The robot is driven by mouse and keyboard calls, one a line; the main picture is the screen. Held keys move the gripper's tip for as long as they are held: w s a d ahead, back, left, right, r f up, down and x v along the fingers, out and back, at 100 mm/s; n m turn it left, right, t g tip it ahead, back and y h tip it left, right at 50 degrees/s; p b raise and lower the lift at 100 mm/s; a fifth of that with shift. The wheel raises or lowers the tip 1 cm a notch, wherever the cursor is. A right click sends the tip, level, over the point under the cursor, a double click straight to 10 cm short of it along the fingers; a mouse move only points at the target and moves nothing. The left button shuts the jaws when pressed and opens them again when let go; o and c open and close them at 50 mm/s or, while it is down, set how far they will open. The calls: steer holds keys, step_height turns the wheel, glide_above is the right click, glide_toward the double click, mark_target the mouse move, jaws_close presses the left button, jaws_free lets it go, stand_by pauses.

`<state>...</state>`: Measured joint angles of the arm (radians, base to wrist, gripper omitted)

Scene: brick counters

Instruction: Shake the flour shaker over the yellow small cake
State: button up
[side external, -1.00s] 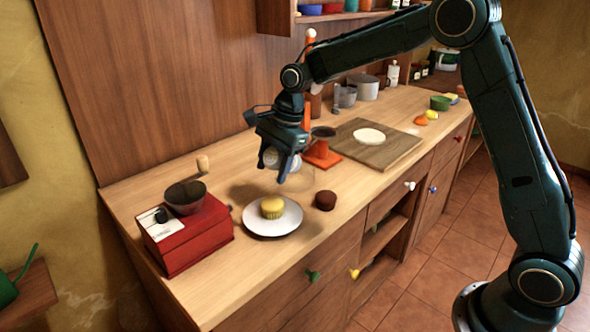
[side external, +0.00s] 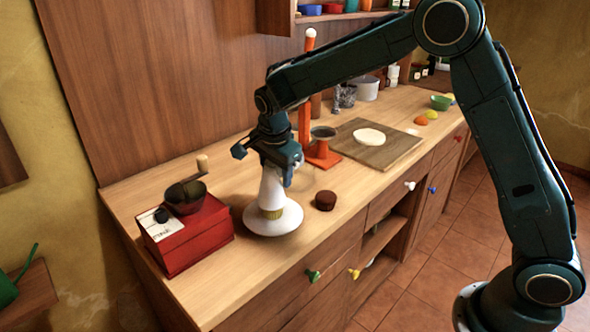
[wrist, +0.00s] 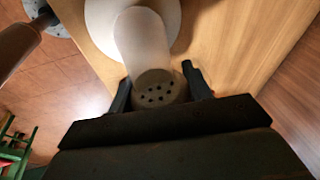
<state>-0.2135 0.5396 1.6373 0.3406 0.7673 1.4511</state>
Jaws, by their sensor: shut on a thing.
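The yellow small cake (side external: 271,214) sits on a white plate (side external: 291,224) near the counter's front edge. Only a strip of its yellow lower side shows. My gripper (side external: 280,160) is above the plate, shut on the flour shaker. In the wrist view the shaker's perforated end (wrist: 158,93) sits between my gripper's fingers (wrist: 157,78). A pale, soft-edged column (side external: 271,190) widens downward from the gripper to the cake and hides its top. I cannot tell whether it is falling flour or part of the shaker. The column also shows in the wrist view (wrist: 143,40).
A red grinder box (side external: 187,236) with a dark bowl and crank stands left of the plate. A small brown cake (side external: 325,200) is right of it. An orange stand (side external: 322,153) and a wooden board (side external: 375,153) with white dough lie behind.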

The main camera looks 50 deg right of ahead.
steer(key=shift+d+f+t+h, duration=0.15)
steer(key=shift+f+h, duration=0.1)
steer(key=shift+h, duration=0.4)
steer(key=shift+d+f+t+h, duration=0.15)
steer(key=shift+f+h, duration=0.1)
steer(key=shift+h, duration=0.4)
steer(key=shift+r, duration=1.5)
steer(key=shift+f, duration=1.5)
steer(key=shift+r, duration=1.5)
steer(key=shift+f, duration=1.55)
steer(key=shift+w, duration=0.15)
